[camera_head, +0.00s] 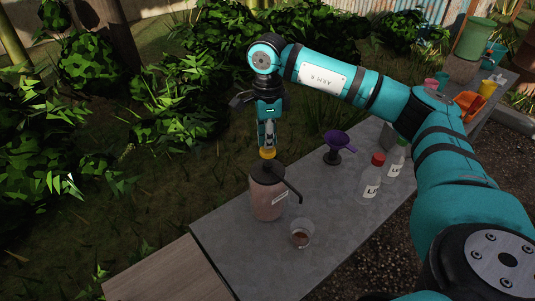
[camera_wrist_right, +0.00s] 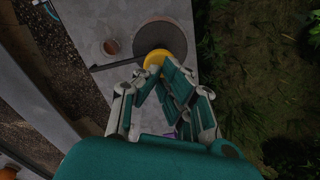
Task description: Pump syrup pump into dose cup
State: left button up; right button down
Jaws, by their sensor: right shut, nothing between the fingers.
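The syrup pump (camera_head: 268,196) is a bottle of pinkish-brown syrup with a dark lid, a dark spout and a yellow pump head. It stands upright on the grey counter. The dose cup (camera_head: 301,233) is a small clear cup below the spout's tip, with some dark liquid at its bottom. My right gripper (camera_head: 267,146) points down, shut and empty, with its fingertips at the yellow pump head. In the right wrist view the fingertips (camera_wrist_right: 166,66) meet over the yellow head (camera_wrist_right: 168,45); the dose cup (camera_wrist_right: 110,47) is to the left. My left gripper is not in view.
A purple funnel on a stand (camera_head: 337,143), a red-capped bottle (camera_head: 371,180) and a green-capped bottle (camera_head: 396,160) stand behind to the right.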

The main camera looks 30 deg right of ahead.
aim_at(268, 150)
jog(key=shift+f+b, duration=1.1)
jog(key=shift+f, duration=0.7)
jog(key=shift+r+p, duration=1.5)
jog(key=shift+r, duration=0.95)
jog(key=shift+f, duration=0.15)
jog(key=shift+f+b, duration=1.7)
jog(key=shift+f, duration=0.6)
